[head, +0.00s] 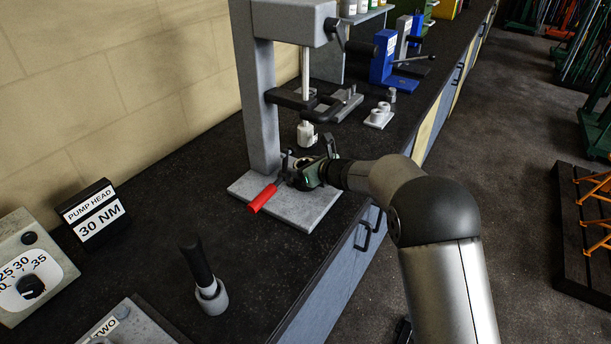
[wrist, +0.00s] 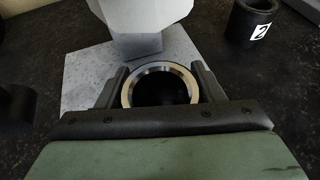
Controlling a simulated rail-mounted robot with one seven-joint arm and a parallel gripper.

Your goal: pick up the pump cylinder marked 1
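A dark cylinder with a bright metal rim (wrist: 160,71) stands between my gripper's fingers in the wrist view, and I look down into its open bore. No number shows on it from here, so I cannot tell if it is the one marked 1. My gripper (wrist: 161,80) has one finger on each side of it, close against the rim. Whether the fingers press on it is unclear. In the head view my gripper (head: 302,172) is low over the press's grey base plate, and the arm hides most of that spot.
A black cylinder marked 2 (wrist: 252,20) stands at the upper right in the wrist view. The press column (head: 258,110) rises close behind my gripper, with its ram tip (head: 306,134) nearby. A red handle (head: 262,198) lies over the base plate (head: 310,213). The front bench is partly clear.

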